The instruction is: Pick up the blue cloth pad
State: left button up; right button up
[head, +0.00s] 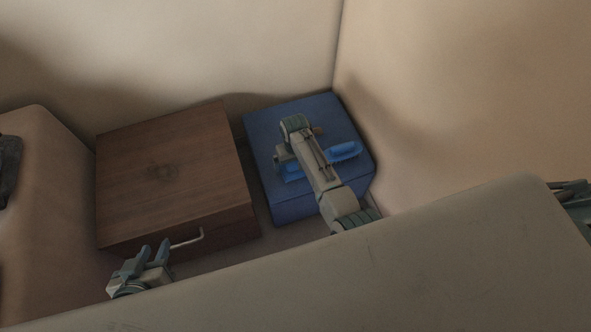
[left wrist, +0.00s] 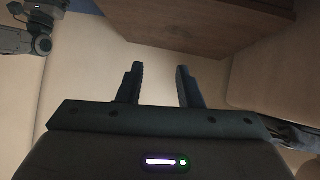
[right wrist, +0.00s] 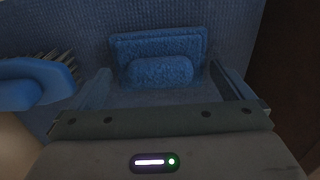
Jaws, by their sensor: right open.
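The blue cloth pad (right wrist: 160,72) lies on top of the blue box in the right wrist view. It shows as a rectangular piece with a rounded, fuzzy raised part. In the head view a bit of the pad (head: 293,173) shows beside my right gripper (head: 284,158), which partly covers it. My right gripper is open above the pad, with one finger to each side of it in the right wrist view. I cannot tell whether the fingers touch it. My left gripper (head: 149,258) is open and empty in front of the brown box.
A brush with a blue handle (head: 344,151) lies on the blue box (head: 263,133), right of my right arm. The brown wooden box (head: 175,165) with a metal handle stands left of it. Beige walls rise behind. A beige surface (head: 330,275) fills the foreground.

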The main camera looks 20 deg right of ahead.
aim_at(295, 163)
jog(key=shift+f, duration=0.55)
pick_arm(q)
jog(key=shift+w+a+r+t, duration=0.1)
jog(key=shift+w+r+t, duration=0.4)
jog(key=shift+w+r, duration=0.15)
pick_arm(e)
jog(key=shift+c, duration=0.2)
jog(key=c, duration=0.7)
jog(key=shift+o, duration=0.2)
jog(key=shift+r, duration=0.1)
jog(key=shift+r, duration=0.2)
jog(key=shift+r+p, duration=0.45)
jog(key=shift+r, duration=0.5)
notch_tip(295, 163, up, 8)
jog(key=shift+f+p, duration=0.2)
jog(key=shift+p, duration=0.85)
pick_arm(q)
jog(key=s+g, duration=0.2)
jog(key=s+f+g, duration=0.1)
jog(key=g, duration=0.1)
jog(key=shift+s+a+f+m+y, duration=0.1)
jog(key=shift+s+a+m+y, duration=0.25)
jog(key=shift+a+m+y, duration=0.05)
